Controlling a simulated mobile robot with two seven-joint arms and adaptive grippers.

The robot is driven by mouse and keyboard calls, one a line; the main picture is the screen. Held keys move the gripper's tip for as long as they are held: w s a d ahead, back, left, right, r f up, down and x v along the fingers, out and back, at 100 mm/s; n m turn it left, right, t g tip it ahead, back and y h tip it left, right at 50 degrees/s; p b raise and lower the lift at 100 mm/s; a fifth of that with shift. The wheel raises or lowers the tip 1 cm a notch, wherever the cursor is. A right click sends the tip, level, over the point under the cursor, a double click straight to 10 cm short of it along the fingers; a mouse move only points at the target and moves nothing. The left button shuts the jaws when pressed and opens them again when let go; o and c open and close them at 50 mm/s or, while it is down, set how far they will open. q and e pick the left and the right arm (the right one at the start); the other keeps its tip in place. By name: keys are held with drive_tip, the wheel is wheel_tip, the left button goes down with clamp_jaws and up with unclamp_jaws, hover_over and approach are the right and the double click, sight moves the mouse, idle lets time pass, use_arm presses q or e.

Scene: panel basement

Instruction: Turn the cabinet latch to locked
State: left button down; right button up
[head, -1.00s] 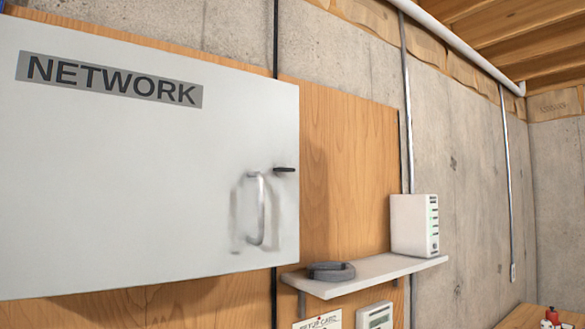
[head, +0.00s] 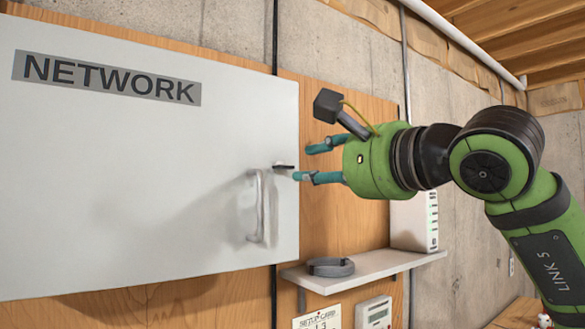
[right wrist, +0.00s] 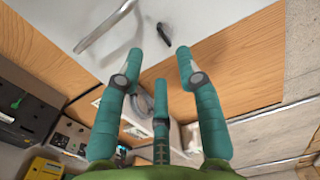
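The white cabinet door (head: 120,190) is labelled NETWORK and looks closed. Its small dark latch (head: 283,167) sits near the right edge, just above the pale handle (head: 257,205), and lies about level in the head view. My right gripper (head: 304,162) has come in from the right beside the latch, its teal fingers spread and empty. In the right wrist view the latch (right wrist: 164,34) lies just beyond the fingertips, between them; the handle (right wrist: 103,28) is to its left. I cannot tell whether a finger touches the latch. My left gripper is not in view.
A shelf (head: 375,267) below right of the cabinet holds a white network box (head: 420,222) and a grey coil (head: 331,267). A wooden backboard (head: 345,215) lies behind. The wrist view also shows a yellow device (right wrist: 45,168) at the lower left.

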sight(287, 169)
drive_tip(key=p+x, duration=0.5)
drive_tip(key=x, duration=0.2)
drive_tip(key=shift+w+d+r, duration=0.15)
clamp_jaws()
